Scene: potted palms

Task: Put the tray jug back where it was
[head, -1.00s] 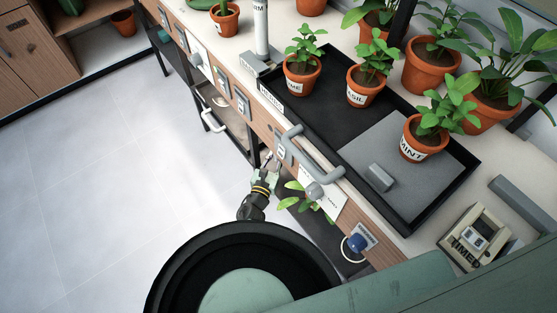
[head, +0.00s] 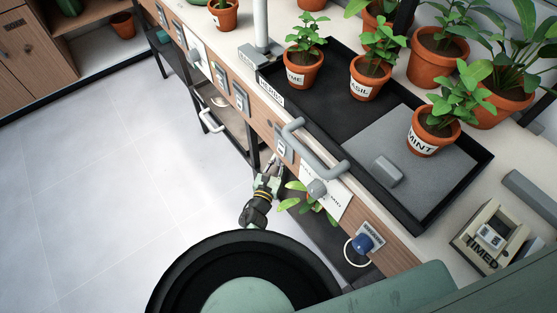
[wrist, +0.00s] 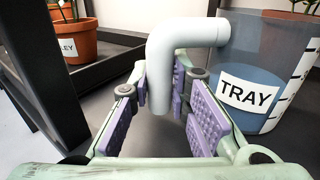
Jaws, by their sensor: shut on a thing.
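The tray jug (wrist: 262,62) is a clear grey jug with blue-grey contents and a white TRAY label, at the right of the wrist view. It looks upright, over a dark grey surface (wrist: 165,140); I cannot tell whether it touches it. Its pale curved handle (wrist: 162,75) runs down between the purple finger pads. My gripper (wrist: 160,100) is shut on this handle. In the head view my gripper (head: 268,170) is at the bench's front edge, low beside the drawer fronts. The jug is hidden there, under the bench top.
A black herb tray (head: 325,105) with several potted plants lies on the bench top, above a grey bar handle (head: 312,152). A dark post (wrist: 48,80) and a potted plant (wrist: 72,42) stand left in the wrist view. The floor (head: 120,180) at left is clear.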

